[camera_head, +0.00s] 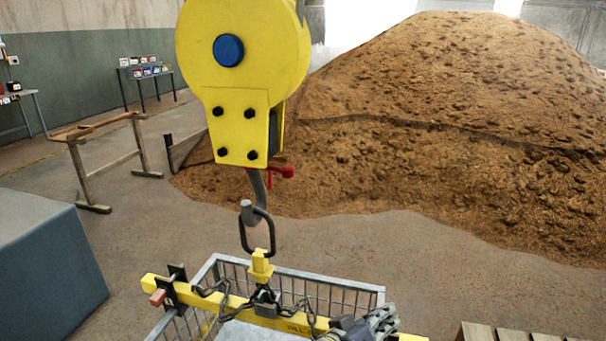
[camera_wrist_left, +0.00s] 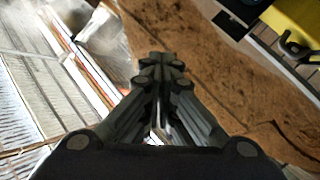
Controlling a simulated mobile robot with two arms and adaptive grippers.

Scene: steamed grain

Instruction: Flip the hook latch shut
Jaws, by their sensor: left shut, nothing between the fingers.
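The large yellow hook block (camera_head: 242,85) hangs in the middle of the head view. The grey hook (camera_head: 258,188) comes down from its underside. The red latch (camera_head: 283,171) sticks out to the right near the top of the hook, away from the hook's tip. A dark oblong link (camera_head: 257,232) is at the hook's bowl, above the yellow lifting beam (camera_head: 212,300). My left gripper (camera_head: 386,316) is at the beam's right part, low and right of the latch and apart from it. In the left wrist view its fingers (camera_wrist_left: 162,66) are together and empty. My right gripper is not seen.
A wire-mesh cage (camera_head: 330,275) with a grey rim stands under the beam. Chains (camera_head: 225,300) hang along the beam. A big brown grain heap (camera_head: 450,120) fills the back right. A grey-blue box (camera_head: 45,265) stands at left, wooden slats (camera_head: 500,333) at bottom right.

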